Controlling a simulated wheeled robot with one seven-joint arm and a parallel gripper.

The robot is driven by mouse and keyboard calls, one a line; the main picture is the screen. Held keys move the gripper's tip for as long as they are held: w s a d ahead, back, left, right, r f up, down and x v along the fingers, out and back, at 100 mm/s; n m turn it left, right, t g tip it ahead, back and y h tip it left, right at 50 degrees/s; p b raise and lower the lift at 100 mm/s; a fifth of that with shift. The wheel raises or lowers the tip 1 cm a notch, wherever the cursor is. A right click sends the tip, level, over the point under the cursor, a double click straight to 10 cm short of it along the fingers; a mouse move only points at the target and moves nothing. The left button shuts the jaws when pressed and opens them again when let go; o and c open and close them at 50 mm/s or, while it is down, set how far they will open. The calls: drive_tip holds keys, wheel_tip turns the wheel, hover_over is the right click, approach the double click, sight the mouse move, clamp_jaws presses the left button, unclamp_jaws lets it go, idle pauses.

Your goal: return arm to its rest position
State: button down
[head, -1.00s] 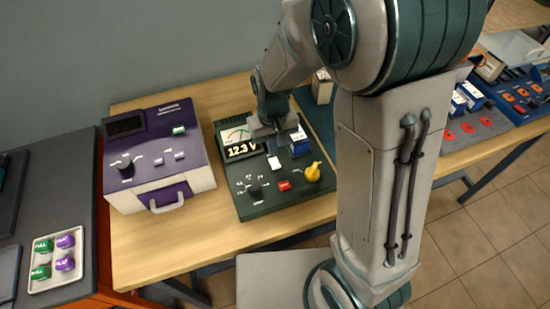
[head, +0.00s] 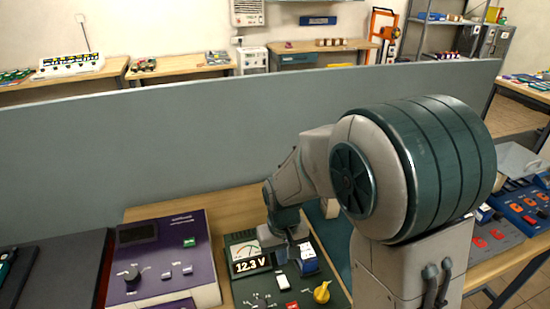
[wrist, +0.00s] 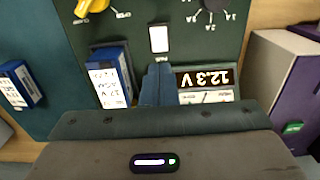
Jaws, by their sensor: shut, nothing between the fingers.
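My gripper (wrist: 158,85) is shut and empty in the wrist view, its fingers pointing down over the dark green tester (wrist: 180,35). It also shows in the head view (head: 291,246), partly hidden by my own wrist. The fingers are between a blue-and-white battery (wrist: 110,78), seated in the tester, and the tester's display (wrist: 205,78), which reads 12.3 V. I cannot tell how high above the panel the fingertips are. My arm is bent and stretched forward over the workbench.
A purple-and-white device (head: 160,255) stands left of the tester. Another blue battery (wrist: 18,88) lies on a teal mat (wrist: 30,35). A grey partition (head: 200,140) rises behind the bench. Blue trays (head: 515,210) with red parts are at the right.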

drive_tip(key=s+d+r+m+t, duration=0.3)
drive_tip(key=s+d+r, duration=0.9)
drive_tip(key=r, duration=0.2)
drive_tip(key=shift+s+r+t, duration=0.25)
drive_tip(key=shift+s+t, duration=0.1)
drive_tip(key=shift+t, duration=0.05)
drive_tip(key=c, duration=2.1)
unclamp_jaws()
drive_tip(key=shift+c, duration=0.2)
